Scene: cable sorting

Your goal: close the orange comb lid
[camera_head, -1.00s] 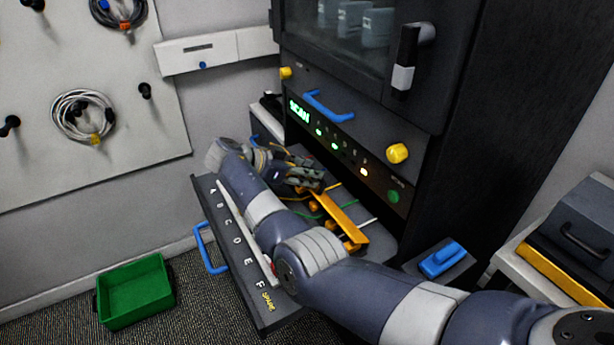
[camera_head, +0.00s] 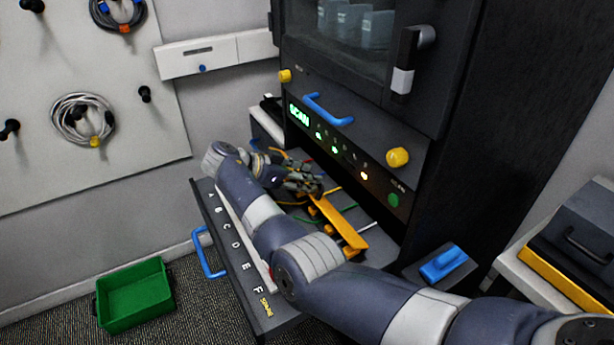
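The orange comb lid (camera_head: 343,226) is a long bar that stands tilted up over the comb in the pulled-out drawer (camera_head: 270,316). Coloured cables (camera_head: 352,207) run out from under it toward the cabinet. My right gripper (camera_head: 312,186) is at the lid's far end, close to it or touching; I cannot tell which. Its fingers are small and dark, and I cannot tell whether they are open or shut. My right forearm hides part of the drawer and of the comb. My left gripper is not in view.
The dark cabinet with its panel (camera_head: 345,150) and blue handle (camera_head: 328,108) rises right behind the drawer. A green bin (camera_head: 135,293) stands on the floor at left. Coiled cables (camera_head: 82,120) hang on the wall board.

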